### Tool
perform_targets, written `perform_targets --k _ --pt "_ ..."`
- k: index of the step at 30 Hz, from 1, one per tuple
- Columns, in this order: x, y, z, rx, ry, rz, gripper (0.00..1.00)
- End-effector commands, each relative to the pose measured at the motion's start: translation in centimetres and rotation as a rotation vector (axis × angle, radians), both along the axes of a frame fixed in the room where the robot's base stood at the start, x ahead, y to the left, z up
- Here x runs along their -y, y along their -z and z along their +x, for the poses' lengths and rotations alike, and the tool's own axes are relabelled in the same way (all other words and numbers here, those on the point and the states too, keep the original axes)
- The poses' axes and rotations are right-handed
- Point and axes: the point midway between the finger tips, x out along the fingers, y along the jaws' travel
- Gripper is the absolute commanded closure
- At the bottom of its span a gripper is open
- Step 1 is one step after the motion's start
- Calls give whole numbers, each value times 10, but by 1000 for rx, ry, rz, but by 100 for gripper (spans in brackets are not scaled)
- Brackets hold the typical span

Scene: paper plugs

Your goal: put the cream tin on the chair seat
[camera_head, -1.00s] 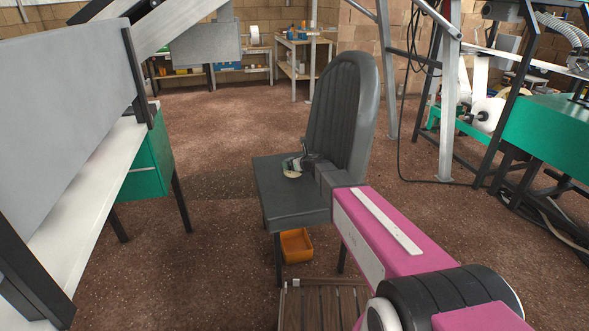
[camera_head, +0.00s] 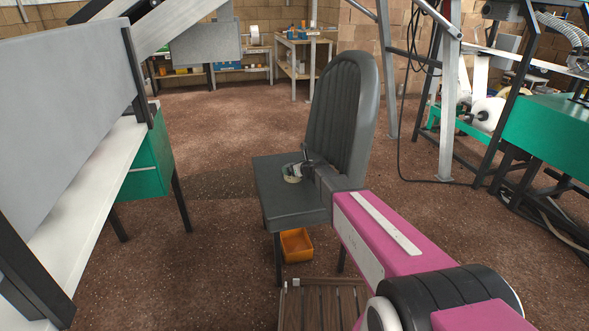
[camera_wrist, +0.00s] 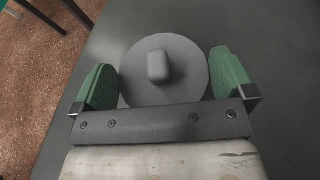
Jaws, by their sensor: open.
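The cream tin (camera_head: 291,179) is on the dark grey chair seat (camera_head: 285,208), left of the backrest. In the wrist view its round lid (camera_wrist: 188,72) looks grey, with a knob in the middle, and the seat (camera_wrist: 270,60) shows around it. My gripper (camera_wrist: 163,80) is open, with one green finger on each side of the tin. The fingers are very close to its sides; I cannot tell whether either touches. In the head view my wrist and gripper partly hide the tin.
The tall chair backrest (camera_head: 342,110) stands right behind my gripper. An orange bin (camera_head: 296,245) is on the floor under the seat. A white bench (camera_head: 85,200) is at the left and a green machine table (camera_head: 550,135) at the right. Open floor lies left of the chair.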

Motion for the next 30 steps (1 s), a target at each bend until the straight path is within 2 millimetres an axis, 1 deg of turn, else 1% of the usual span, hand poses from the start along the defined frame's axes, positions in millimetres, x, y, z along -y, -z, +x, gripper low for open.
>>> perform_targets --k 12,15,30 --pt "35 -23 -45 0 1 0 0" --pt "41 -27 -52 0 1 0 0" --pt "42 -28 -53 0 0 0 0"
